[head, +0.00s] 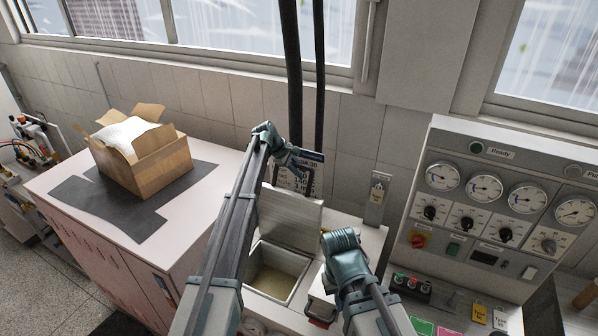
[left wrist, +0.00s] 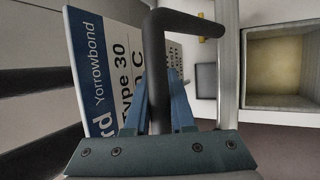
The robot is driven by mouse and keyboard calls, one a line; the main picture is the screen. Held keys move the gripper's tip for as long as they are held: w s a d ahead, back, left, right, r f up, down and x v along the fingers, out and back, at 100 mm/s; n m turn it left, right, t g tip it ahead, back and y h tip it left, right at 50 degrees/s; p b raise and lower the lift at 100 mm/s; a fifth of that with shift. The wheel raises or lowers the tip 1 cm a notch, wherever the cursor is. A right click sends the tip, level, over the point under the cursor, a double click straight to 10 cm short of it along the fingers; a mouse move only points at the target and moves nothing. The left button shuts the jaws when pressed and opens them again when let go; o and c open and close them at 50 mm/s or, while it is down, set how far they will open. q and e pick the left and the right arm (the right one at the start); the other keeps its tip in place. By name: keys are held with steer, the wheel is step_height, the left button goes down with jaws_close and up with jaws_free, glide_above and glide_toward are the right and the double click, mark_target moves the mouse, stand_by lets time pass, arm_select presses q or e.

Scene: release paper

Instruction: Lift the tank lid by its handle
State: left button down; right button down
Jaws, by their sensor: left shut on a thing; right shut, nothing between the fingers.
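The tank lid (head: 290,212) stands steeply raised behind the open square tank (head: 252,283), whose pale inside shows. In the left wrist view the lid (left wrist: 228,70) is seen nearly edge-on, with the open tank (left wrist: 278,105) to its right. The dark bar handle (left wrist: 190,23) runs down between the fingers of my left gripper (left wrist: 158,95), which is shut on it. In the head view my left gripper (head: 292,163) is above the lid, its fingertips partly hidden. My right gripper (head: 335,245) is shut and empty, right of the tank; its fingertips are hard to make out.
A printed sign (head: 312,172) is behind the lid; it also shows in the left wrist view (left wrist: 105,65). A gauge panel (head: 500,205) stands at the right. An open cardboard box (head: 160,165) sits on a dark mat on the left cabinet (head: 75,185).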

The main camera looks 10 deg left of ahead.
mark_target(293, 163)
arm_select(q)
steer(key=shift+w, duration=0.1)
stand_by(0.3)
steer(key=c, duration=0.8)
jaws_free()
steer(key=shift+o, duration=0.2)
steer(key=p+v, duration=0.3)
steer(key=shift+r, duration=0.25)
steer(key=s+a, duration=0.5)
steer(key=a, duration=0.6)
steer(key=shift+s+a+f, duration=0.2)
steer(key=shift+a+f, duration=0.05)
steer(key=shift+f, duration=0.1)
